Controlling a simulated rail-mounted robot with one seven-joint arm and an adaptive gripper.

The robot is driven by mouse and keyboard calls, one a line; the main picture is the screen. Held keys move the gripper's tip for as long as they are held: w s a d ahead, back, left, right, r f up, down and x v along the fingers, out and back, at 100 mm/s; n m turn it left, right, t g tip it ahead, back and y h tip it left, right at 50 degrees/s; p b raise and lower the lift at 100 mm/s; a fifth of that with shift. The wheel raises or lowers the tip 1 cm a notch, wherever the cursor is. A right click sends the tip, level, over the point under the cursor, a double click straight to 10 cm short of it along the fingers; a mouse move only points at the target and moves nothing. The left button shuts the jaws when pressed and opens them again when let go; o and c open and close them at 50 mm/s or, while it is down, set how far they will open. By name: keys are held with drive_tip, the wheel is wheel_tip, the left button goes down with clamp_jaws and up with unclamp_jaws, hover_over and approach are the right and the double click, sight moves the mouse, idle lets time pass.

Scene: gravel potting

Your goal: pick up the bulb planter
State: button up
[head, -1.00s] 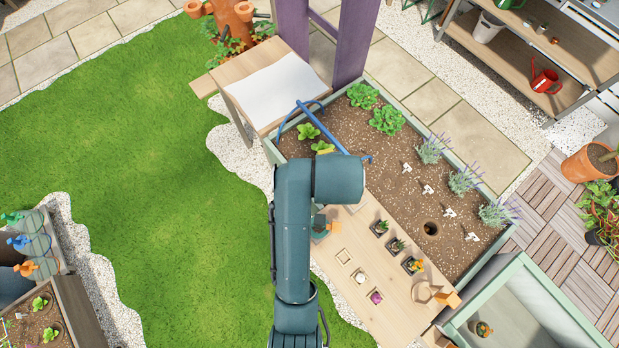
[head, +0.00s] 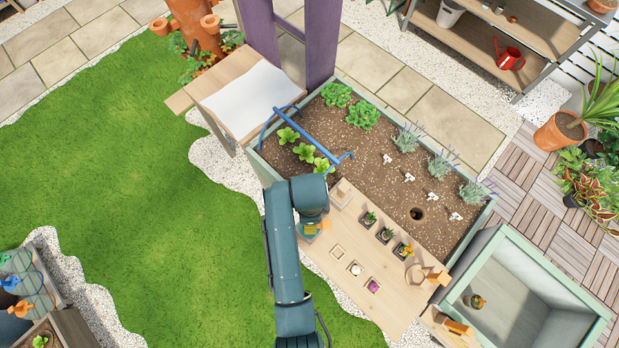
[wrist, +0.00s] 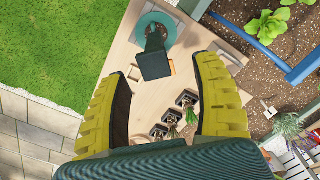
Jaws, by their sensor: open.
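The bulb planter (wrist: 155,66) stands on the wooden worktop in the wrist view: a round teal base, a dark post and a dark block top with an orange edge. My gripper (wrist: 165,70) is open, with one yellow finger on either side of the planter's top in the picture. I see no contact; the height between them is hard to judge.
Several small potted plants (head: 384,235) stand on the worktop (head: 322,262), right of the planter. A tan ring-shaped piece (head: 418,275) sits near the worktop's right end. Lawn lies to the left.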

drive_tip(key=f, duration=0.3)
drive_tip(key=shift+s+a+f, duration=0.1)
drive_tip(key=shift+s+f, duration=0.05)
drive_tip(key=shift+s, duration=0.25)
drive_tip(key=shift+w+f, duration=0.1)
drive_tip(key=shift+f, duration=0.35)
drive_tip(key=shift+c, duration=0.3)
clamp_jaws()
drive_tip(key=shift+r, duration=0.1)
